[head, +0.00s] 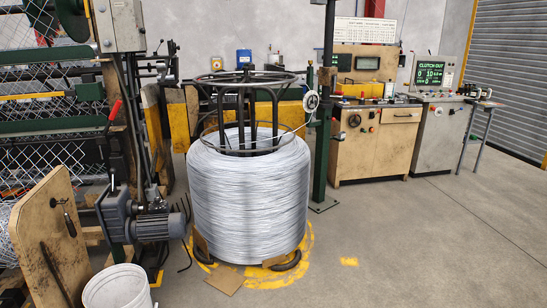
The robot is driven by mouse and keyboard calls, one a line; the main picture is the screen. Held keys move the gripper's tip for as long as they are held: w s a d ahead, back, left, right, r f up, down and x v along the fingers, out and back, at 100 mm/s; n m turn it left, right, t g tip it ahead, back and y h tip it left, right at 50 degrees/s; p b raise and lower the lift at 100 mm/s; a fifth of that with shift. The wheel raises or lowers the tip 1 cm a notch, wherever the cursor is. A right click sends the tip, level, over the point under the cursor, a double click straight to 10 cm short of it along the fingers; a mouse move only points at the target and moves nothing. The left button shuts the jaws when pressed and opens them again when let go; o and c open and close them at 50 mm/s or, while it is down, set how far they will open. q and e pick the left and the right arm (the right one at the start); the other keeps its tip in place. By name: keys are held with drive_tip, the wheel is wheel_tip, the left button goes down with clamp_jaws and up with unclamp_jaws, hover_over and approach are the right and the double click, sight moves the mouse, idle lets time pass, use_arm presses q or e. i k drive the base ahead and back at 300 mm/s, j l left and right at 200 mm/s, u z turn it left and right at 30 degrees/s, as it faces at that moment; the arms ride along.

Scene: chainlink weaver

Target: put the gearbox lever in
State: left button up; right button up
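A lever with a red grip (115,110) stands at the left, on the side of the green machine. Which position the lever is in cannot be read for certain from here. The screen (431,75) on the control cabinet at the right shows "CLUTCH OUT" in green. Neither of my grippers is in view.
A large wire coil (248,200) on a stand fills the middle, right of the motor. A white bucket (117,288) and a leaning wooden board (48,240) stand at the lower left. Cardboard (225,279) lies before the coil. The concrete floor (420,245) at the right is clear.

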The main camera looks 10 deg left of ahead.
sight(112, 170)
drive_tip(key=i+j, duration=0.65)
drive_tip(key=i+j+u, duration=0.15)
drive_tip(key=i+j, duration=0.5)
drive_tip(key=i, duration=0.05)
